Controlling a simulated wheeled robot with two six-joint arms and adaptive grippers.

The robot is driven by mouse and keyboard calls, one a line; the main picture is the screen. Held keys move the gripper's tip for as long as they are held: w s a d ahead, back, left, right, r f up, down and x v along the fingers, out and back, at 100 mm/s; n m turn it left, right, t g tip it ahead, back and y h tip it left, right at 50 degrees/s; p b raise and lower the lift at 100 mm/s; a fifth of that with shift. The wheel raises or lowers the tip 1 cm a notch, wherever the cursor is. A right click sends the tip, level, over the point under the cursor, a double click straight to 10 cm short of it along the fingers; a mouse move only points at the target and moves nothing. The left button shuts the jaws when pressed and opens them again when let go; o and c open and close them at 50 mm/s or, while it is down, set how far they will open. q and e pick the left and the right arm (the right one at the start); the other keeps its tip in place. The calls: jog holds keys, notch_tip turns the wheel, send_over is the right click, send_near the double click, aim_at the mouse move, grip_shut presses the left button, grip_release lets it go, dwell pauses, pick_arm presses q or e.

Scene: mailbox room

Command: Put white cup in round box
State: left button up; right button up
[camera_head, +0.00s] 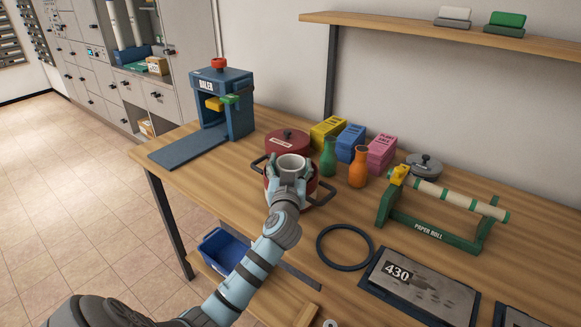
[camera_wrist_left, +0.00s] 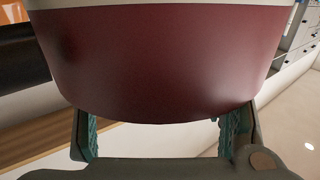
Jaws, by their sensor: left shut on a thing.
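The white cup (camera_head: 291,161) is upright between the fingers of my left gripper (camera_head: 289,178), which is shut on it. My right gripper is not in view.
Green (camera_head: 329,157) and orange (camera_head: 358,167) bottles stand to the right, before yellow, blue and pink boxes. A blue press (camera_head: 238,104) stands at the back left. A dark ring (camera_head: 345,248), a paper roll stand (camera_head: 430,230) and a plate marked 430 (camera_head: 420,288) lie to the right.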

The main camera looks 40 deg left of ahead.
pick_arm(q)
jog(key=shift+s+f, duration=0.2)
jog(key=shift+f, duration=0.3)
jog(key=o, duration=0.8)
jog(key=shift+d, duration=0.1)
jog(key=shift+o, duration=0.7)
jog(key=shift+d+f, duration=0.1)
jog(key=shift+d, duration=0.05)
jog(key=shift+r+p, duration=0.85)
jog(key=shift+p, duration=0.05)
jog(key=v, duration=1.1)
jog(key=shift+s, duration=0.15)
jog(key=shift+f, duration=0.1)
